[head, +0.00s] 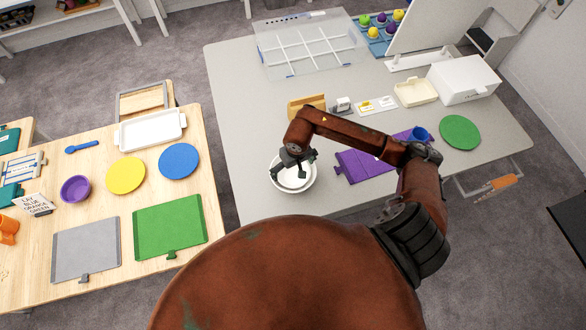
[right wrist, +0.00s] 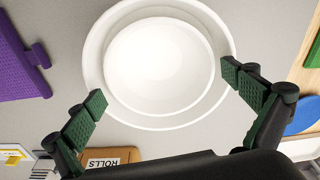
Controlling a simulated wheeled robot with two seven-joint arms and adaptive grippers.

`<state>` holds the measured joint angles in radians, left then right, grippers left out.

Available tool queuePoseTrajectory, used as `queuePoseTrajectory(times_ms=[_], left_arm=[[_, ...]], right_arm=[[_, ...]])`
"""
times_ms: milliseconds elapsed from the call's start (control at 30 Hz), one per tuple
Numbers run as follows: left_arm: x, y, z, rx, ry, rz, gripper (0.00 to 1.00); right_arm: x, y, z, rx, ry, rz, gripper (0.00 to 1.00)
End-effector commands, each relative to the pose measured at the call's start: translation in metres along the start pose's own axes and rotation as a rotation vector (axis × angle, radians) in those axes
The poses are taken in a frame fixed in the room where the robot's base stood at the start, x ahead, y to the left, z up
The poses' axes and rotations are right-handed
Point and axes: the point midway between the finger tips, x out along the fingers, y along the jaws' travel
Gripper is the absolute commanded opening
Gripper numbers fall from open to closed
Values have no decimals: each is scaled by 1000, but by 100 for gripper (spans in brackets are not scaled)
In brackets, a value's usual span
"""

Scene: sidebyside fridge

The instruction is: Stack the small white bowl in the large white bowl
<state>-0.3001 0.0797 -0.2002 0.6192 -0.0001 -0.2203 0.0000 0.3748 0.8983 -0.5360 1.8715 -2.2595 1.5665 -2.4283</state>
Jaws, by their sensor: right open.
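The small white bowl (right wrist: 158,62) sits inside the large white bowl (right wrist: 226,32), as the right wrist view shows from above. In the head view the large white bowl (head: 312,184) stands on the grey table near its front edge, partly hidden by my right gripper. The small bowl (head: 293,178) shows within its rim. My right gripper (head: 292,172) is over the bowls; its fingers (right wrist: 165,110) are spread wide apart with nothing between them in its grip. My left gripper is not in view.
A purple mat (head: 362,166) and a blue cup (head: 419,134) lie to the right of the bowls. A wooden holder (head: 305,103) stands behind them. A clear divided box (head: 310,42) is at the back. A wooden table (head: 102,190) with plates and mats is at left.

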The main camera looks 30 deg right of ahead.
Motion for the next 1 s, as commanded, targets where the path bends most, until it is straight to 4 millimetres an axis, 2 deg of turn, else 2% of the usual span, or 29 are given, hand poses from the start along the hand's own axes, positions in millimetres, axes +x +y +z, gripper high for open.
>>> queuePoseTrajectory(times_ms=[200, 300, 500, 700, 833, 1000], left_arm=[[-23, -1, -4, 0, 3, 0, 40], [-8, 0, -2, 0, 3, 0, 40], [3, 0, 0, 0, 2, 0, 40], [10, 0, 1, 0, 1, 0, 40], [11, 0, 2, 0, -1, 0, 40], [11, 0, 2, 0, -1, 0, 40]], right_arm=[[-18, 0, -2, 2, -1, -2, 100], [-38, 2, -4, -3, 8, 5, 100], [-83, 1, -3, -3, 6, 4, 100], [-116, 1, -2, -1, 3, 2, 100], [-127, 0, -2, 0, 2, 1, 100], [-132, 0, -1, 1, 0, 0, 100]])
